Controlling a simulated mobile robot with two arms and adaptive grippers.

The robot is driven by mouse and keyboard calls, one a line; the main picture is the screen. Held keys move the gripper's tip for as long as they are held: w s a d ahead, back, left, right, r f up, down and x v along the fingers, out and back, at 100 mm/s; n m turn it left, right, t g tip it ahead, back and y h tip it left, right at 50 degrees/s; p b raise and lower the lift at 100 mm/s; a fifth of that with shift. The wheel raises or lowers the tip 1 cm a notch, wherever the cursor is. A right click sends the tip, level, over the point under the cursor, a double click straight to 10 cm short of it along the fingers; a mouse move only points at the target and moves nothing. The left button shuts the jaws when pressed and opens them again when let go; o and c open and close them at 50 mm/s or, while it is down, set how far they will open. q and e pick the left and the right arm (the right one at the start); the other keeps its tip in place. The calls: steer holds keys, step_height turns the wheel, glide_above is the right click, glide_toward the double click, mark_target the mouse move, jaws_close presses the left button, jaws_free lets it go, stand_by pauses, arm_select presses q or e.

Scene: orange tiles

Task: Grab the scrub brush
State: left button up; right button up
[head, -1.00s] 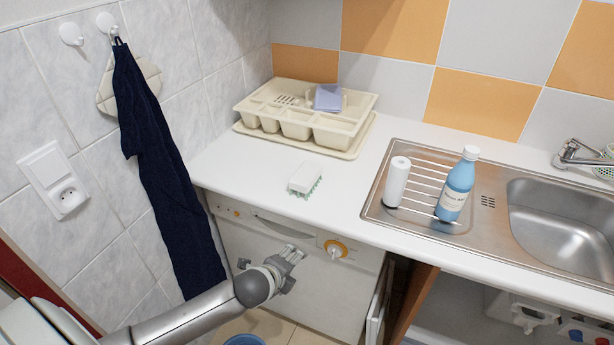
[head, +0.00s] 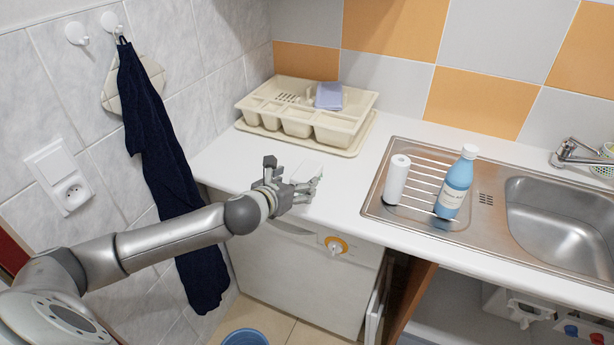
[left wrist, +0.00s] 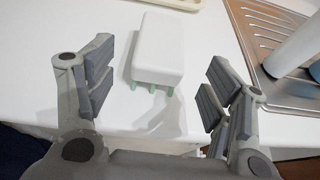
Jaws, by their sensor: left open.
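The scrub brush (head: 307,171) has a white block body and green bristles. It lies on the white counter near the front edge, partly hidden by my gripper in the head view. In the left wrist view the brush (left wrist: 158,48) lies ahead of and between the two fingers, with the green bristles showing at its near lower edge. My left gripper (head: 297,186) is open and empty at the counter's front edge; its spread fingers also show in the left wrist view (left wrist: 158,90). They do not appear to touch the brush. My right gripper is not in view.
A beige dish rack (head: 270,118) with a blue cloth stands behind the brush. To the right are a white roll (head: 396,181), a blue bottle (head: 457,184) and the steel sink (head: 563,223). A dark towel (head: 158,160) hangs at left. Counter around the brush is clear.

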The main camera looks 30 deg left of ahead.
mark_target(307, 174)
arm_select(q)
steer(key=x, duration=0.2)
steer(key=shift+w+f, duration=0.15)
steer(key=shift+w, duration=0.1)
steer(key=shift+p+x, duration=0.55)
steer(key=shift+x, duration=2.1)
steer(key=c, duration=1.1)
